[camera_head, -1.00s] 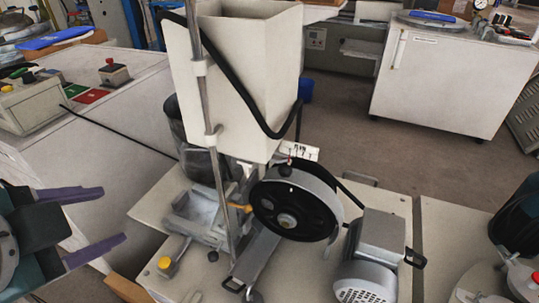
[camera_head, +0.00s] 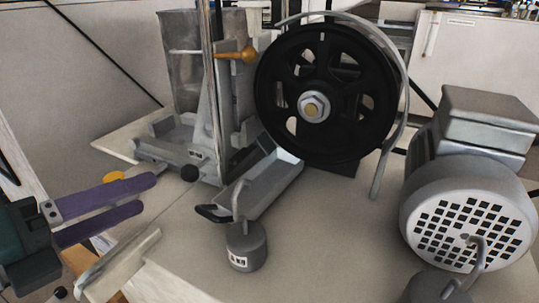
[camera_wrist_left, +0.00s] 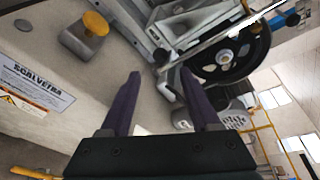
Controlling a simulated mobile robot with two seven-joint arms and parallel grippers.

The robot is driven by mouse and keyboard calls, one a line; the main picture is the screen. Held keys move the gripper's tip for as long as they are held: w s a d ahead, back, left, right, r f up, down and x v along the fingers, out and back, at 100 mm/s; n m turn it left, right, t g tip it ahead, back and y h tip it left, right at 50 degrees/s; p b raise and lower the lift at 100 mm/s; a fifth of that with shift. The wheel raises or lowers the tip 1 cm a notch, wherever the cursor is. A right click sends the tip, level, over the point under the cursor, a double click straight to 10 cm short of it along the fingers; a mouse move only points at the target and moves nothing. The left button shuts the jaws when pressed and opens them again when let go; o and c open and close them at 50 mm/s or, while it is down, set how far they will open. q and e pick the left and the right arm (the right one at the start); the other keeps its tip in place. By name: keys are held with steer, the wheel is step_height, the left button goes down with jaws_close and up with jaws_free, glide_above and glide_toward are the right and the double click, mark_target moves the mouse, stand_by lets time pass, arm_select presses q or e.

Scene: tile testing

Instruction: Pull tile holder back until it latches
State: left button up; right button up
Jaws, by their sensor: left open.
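The machine's grey metal carriage (camera_head: 165,135), which looks like the tile holder, stands on the pale machine top left of the black wheel (camera_head: 325,95). The carriage also shows in the left wrist view (camera_wrist_left: 180,25). My left gripper (camera_head: 146,195) is open, with its two purple fingers pointing right toward the knob; I see nothing between them. In the left wrist view the fingers (camera_wrist_left: 160,78) are spread, with the machine beyond the tips. My right gripper is out of view.
A yellow knob (camera_head: 118,177) sits just behind my left fingers. A motor (camera_head: 465,200) fills the right side.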

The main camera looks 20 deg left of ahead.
mark_target(183, 177)
arm_select(q)
steer(key=b+x, duration=0.3)
steer(key=x, duration=0.6)
steer(key=shift+w+d+b, duration=0.1)
steer(key=shift+w+b, duration=0.2)
steer(key=shift+b, duration=0.05)
jaws_close()
stand_by(1.0)
